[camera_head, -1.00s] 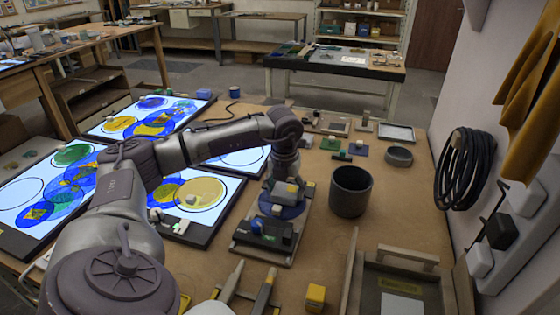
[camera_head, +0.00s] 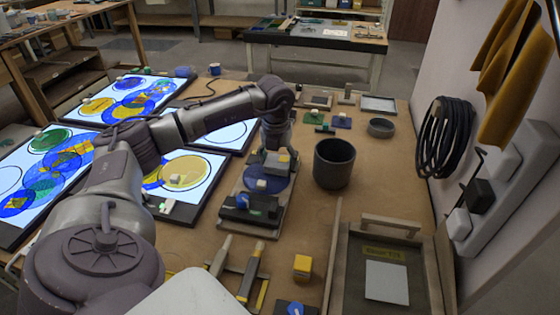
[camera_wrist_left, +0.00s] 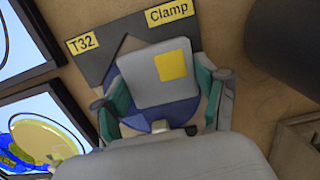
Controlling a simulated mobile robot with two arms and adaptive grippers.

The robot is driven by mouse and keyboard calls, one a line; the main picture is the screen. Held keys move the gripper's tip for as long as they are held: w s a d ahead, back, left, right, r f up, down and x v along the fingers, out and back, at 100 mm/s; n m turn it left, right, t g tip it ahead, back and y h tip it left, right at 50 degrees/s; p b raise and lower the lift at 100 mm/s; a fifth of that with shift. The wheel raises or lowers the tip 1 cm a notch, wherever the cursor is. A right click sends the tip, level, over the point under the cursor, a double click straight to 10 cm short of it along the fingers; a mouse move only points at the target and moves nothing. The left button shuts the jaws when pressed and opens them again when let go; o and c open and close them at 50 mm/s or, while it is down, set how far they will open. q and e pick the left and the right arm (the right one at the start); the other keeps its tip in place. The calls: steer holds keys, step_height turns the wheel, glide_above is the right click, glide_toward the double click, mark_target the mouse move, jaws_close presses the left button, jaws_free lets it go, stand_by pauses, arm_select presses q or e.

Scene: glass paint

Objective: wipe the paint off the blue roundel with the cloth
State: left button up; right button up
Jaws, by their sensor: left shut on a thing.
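The blue roundel (camera_head: 262,182) lies on a dark clamp board (camera_head: 236,188) in the middle of the bench. In the left wrist view its blue disc (camera_wrist_left: 178,110) shows partly beneath the held cloth. My left gripper (camera_head: 275,163) is over the roundel, pointing down. It is shut on the cloth, a grey folded pad (camera_wrist_left: 145,82) with a yellow square on it, held between the teal finger pads. The cloth covers much of the roundel; I cannot tell whether it touches the glass. No paint on the roundel can be made out. My right gripper is not in view.
A dark cylindrical pot (camera_head: 333,165) stands just right of the board. Lit panels with coloured discs (camera_head: 185,170) lie to the left. Brushes (camera_head: 250,270), a yellow block (camera_head: 302,266) and a tray (camera_head: 425,280) are in front. Bare bench lies between pot and tray.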

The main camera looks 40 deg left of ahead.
arm_select(q)
steer(key=shift+s+a+b, duration=0.1)
steer(key=shift+s+a, duration=0.25)
steer(key=shift+a, duration=0.35)
steer(key=shift+s+a+b, duration=0.15)
steer(key=shift+s+a, duration=0.25)
steer(key=shift+a, duration=0.3)
steer(key=shift+s+a+b, duration=0.1)
steer(key=shift+s+a, duration=0.25)
steer(key=shift+a, duration=0.35)
steer(key=shift+w+d, duration=0.3)
steer(key=shift+d, duration=0.3)
steer(key=shift+w+d+p, duration=0.3)
steer(key=shift+w+d, duration=0.1)
steer(key=shift+d, duration=0.3)
steer(key=shift+w+d+p, duration=0.3)
steer(key=shift+w+d, duration=0.1)
steer(key=shift+d, duration=0.25)
steer(key=shift+r+p, duration=1.9)
steer(key=shift+r, duration=0.7)
